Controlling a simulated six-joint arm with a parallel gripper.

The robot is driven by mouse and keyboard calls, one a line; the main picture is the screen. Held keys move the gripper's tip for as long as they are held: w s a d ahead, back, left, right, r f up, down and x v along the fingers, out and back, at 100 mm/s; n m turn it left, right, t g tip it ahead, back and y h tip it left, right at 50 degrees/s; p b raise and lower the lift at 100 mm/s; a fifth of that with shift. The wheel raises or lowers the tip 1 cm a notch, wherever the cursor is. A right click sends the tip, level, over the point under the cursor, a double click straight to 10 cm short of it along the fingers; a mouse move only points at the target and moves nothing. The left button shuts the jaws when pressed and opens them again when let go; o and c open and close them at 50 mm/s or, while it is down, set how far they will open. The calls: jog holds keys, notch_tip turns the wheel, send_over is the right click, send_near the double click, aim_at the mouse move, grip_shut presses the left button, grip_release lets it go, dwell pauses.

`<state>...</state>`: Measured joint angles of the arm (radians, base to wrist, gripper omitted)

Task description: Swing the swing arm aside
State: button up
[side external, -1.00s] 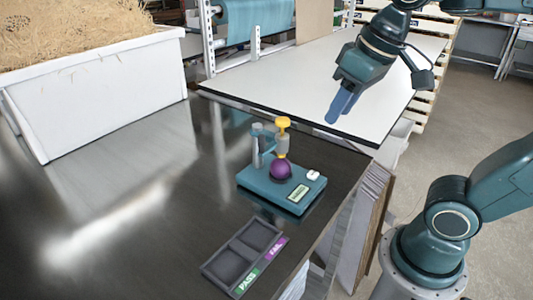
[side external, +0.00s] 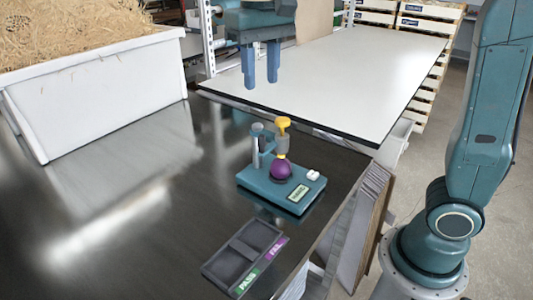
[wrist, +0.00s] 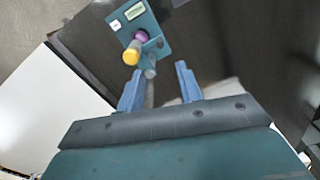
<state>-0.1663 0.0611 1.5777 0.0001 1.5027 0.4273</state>
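The test stand has a teal base (side external: 262,186) on the dark table, with a grey post (side external: 257,146) at its back left. The swing arm (side external: 268,147) reaches from the post to a grey head with a yellow knob (side external: 283,123) on top. The head stands over a purple ball (side external: 281,169) on the base. My gripper (side external: 261,68) is above and behind the stand, fingers pointing down, apart and empty. In the wrist view my gripper (wrist: 159,80) also has its fingers spread, with the yellow knob (wrist: 131,56) beyond them to the left.
A dark two-compartment tray (side external: 243,252) with PASS and FAIL labels lies in front of the stand. A white bin of straw (side external: 100,95) is at the left. A white board (side external: 350,80) lies behind. The dark table left of the stand is clear.

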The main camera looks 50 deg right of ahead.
aim_at(262, 136)
jog(key=shift+f, duration=0.1)
jog(key=shift+f, duration=6.8)
jog(key=shift+c, duration=0.3)
grip_shut()
